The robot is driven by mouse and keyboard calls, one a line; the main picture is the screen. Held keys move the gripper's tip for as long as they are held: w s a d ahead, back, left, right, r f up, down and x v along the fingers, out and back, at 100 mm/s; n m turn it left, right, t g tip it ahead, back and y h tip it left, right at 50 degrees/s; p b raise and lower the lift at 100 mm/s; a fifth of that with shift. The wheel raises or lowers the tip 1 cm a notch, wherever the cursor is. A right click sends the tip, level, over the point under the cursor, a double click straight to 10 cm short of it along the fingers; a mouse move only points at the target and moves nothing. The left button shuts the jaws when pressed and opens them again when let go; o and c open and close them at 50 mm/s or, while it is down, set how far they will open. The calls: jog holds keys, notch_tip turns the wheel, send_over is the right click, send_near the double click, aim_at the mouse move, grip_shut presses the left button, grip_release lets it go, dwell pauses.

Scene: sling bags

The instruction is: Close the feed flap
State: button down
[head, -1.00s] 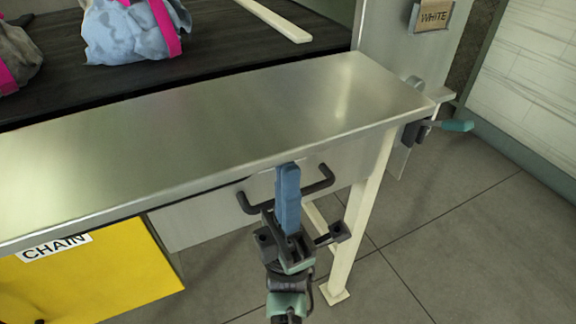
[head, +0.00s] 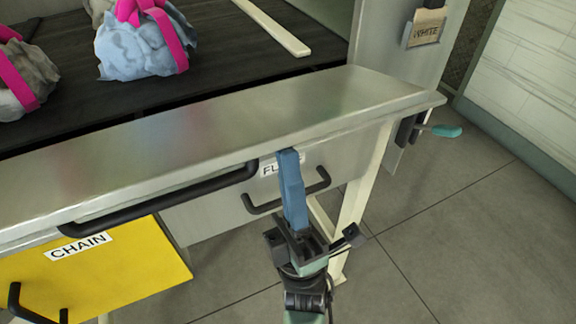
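A broad brushed-metal panel (head: 240,130), which looks like the feed flap, juts out in front of the dark bed, roughly level with its front edge slightly lower. A long black bar handle (head: 160,199) runs below its front edge at left. My gripper (head: 289,153) points up from below, its blue fingers together, with the tips at the panel's front edge, right of the bar. I cannot tell whether they touch the panel. Nothing shows between the fingers, which partly cover a label starting "FL" on the grey front below.
The grey front has a black handle (head: 262,208). A yellow panel marked CHAIN (head: 110,270) is at lower left. Sling bags (head: 140,48) with pink straps lie on the dark bed (head: 215,88). A teal-tipped lever (head: 445,131) sticks out at right. Open floor lies at right.

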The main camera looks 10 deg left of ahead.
aim_at(280, 129)
jog(key=r+g+h+p, duration=0.1)
jog(key=r+p, duration=0.2)
jog(key=p, duration=0.1)
jog(key=w+r+g+h+p, duration=0.1)
jog(key=r+g+p, duration=0.1)
jog(key=p, duration=0.1)
jog(key=a+r+g+h+p, duration=0.1)
jog(key=r+p, duration=0.2)
jog(key=p, duration=0.1)
jog(key=shift+w+a+r+p, duration=0.1)
jog(key=shift+w+r+p, duration=0.2)
jog(key=shift+w, duration=0.1)
jog(key=w+a+r+g+h+p, duration=0.3)
jog(key=w+a+r+g+p, duration=0.3)
jog(key=p, duration=1.4)
jog(key=w, duration=0.3)
jog(key=shift+r+h+p, duration=0.25)
jog(key=shift+h+p, duration=0.1)
jog(key=shift+h, duration=0.05)
jog(key=shift+a+r, duration=0.15)
